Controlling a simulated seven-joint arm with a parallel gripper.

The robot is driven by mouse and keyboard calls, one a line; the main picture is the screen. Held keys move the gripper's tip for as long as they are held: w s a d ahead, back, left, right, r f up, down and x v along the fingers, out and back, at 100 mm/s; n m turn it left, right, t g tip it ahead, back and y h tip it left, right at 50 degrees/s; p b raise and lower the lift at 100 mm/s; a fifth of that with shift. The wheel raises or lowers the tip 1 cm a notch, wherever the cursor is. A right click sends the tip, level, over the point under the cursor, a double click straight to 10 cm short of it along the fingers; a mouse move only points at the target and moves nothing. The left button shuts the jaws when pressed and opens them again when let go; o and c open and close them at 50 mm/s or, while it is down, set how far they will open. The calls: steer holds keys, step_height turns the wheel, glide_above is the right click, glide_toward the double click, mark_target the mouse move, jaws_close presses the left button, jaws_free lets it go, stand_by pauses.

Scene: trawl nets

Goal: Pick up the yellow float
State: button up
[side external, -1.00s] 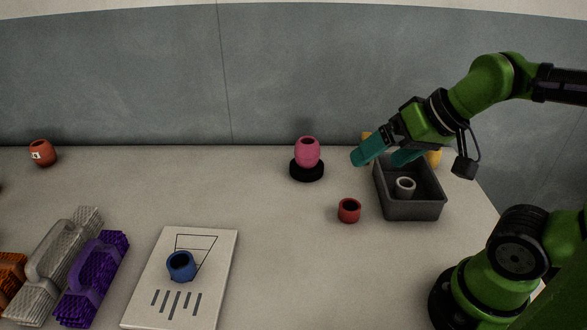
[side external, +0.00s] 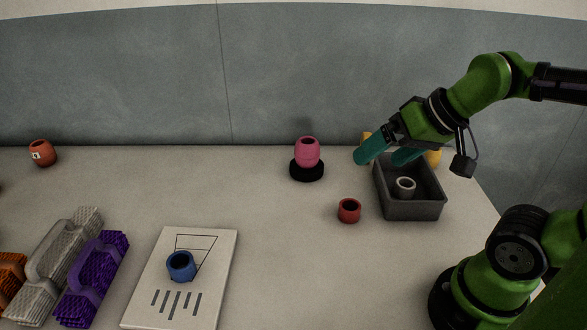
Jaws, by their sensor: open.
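Yellow shows in two places behind my gripper: a small yellow patch (side external: 367,135) at the upper left of the fingers, and a rounded yellow piece (side external: 433,157) at the right by the back of the grey bin. Both are partly hidden, and I cannot tell which is the float. My gripper (side external: 384,159) has teal fingers spread apart, with nothing seen between them. It hangs over the back left part of the grey bin (side external: 415,211), in front of the yellow pieces.
A pale grey ring-like float (side external: 405,187) sits in the bin. A red float (side external: 349,211) stands left of the bin, and a pink one (side external: 307,152) rests on a black base (side external: 307,171). A blue float (side external: 181,266) is on a white board (side external: 215,290).

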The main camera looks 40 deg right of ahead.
steer(key=w+d+f+m+g+h, duration=0.2)
steer(key=w+d+m, duration=0.2)
steer(key=d, duration=0.7)
steer(key=n+g, duration=0.2)
steer(key=n, duration=0.6)
glide_toward(440, 150)
steer(key=x, duration=0.7)
steer(key=shift+w+d+f, duration=0.15)
steer(key=shift+w+f, duration=0.1)
steer(key=shift+w, duration=0.15)
steer(key=shift+w+x, duration=0.2)
steer(key=shift+x, duration=1.15)
steer(key=shift+w+x, duration=0.15)
steer(key=shift+x, duration=1.25)
steer(key=shift+r, duration=0.1)
